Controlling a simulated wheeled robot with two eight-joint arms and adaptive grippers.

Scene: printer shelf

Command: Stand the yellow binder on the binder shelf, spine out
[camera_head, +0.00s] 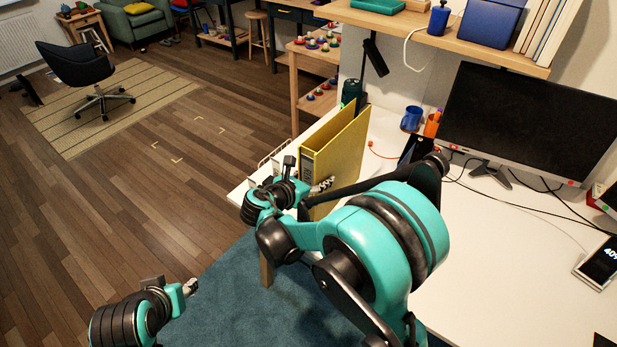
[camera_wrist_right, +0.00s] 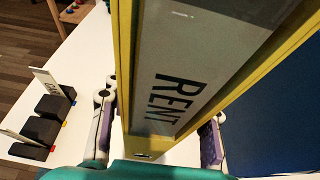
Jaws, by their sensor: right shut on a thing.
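The yellow binder (camera_head: 343,150) stands upright at the left edge of the white desk. Its labelled spine faces my right gripper (camera_head: 308,176), which is shut on it. In the right wrist view, the binder's spine (camera_wrist_right: 185,75) reads "RENT" and lies between the two fingers. I cannot tell whether its bottom touches the desk. My left gripper (camera_head: 190,287) is at the lower left, away from the binder, and its opening is unclear. A wooden wall shelf (camera_head: 480,47) at the upper right holds several upright pale volumes; I cannot tell if it is the binder shelf.
A monitor (camera_head: 530,120), blue cup (camera_head: 412,118), orange cup (camera_head: 432,124) and cables occupy the white desk (camera_head: 470,240).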

